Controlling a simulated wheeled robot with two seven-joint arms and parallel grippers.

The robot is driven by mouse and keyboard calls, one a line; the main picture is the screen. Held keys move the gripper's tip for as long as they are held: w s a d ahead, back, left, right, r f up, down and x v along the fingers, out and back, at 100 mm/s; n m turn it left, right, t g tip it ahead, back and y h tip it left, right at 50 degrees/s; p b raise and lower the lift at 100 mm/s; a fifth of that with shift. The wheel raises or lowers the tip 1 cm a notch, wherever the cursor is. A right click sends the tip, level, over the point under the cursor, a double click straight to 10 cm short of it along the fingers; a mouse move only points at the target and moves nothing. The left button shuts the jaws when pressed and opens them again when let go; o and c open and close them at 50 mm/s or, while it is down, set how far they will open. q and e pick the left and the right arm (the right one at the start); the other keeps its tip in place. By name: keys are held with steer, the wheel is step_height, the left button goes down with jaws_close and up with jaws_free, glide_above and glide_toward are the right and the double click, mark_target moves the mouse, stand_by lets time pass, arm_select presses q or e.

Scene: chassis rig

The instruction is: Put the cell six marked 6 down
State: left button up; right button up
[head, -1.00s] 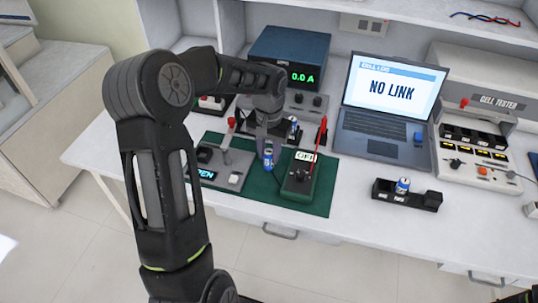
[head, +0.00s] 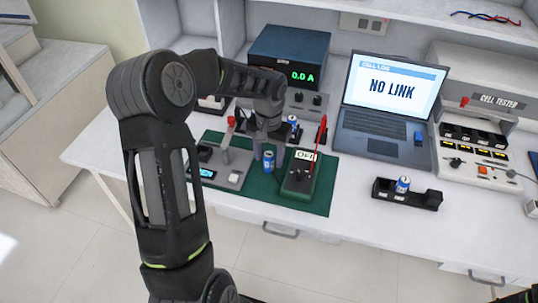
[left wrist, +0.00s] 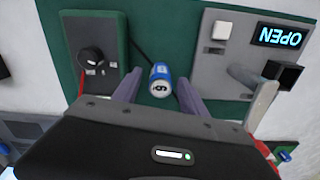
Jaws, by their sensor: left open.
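The cell six (head: 268,161) is a small blue and white can standing upright on the green mat (head: 262,189). In the left wrist view its pale end shows a 6 (left wrist: 160,82). In the left wrist view the gripper (left wrist: 158,80) is open, with one purple-grey finger on each side of the cell and a visible gap to both. My right gripper is not in view.
A dark box with a red lever and an OFF label (head: 300,176) stands right of the cell. A grey switch panel (head: 222,165) lies left. Another can sits in a black holder (head: 407,194). Behind are a laptop (head: 385,110) and a power supply (head: 290,57).

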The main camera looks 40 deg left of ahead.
mark_target(269, 154)
arm_select(q)
steer(key=shift+r, duration=0.15)
step_height(269, 154, up, 12)
stand_by(0.4)
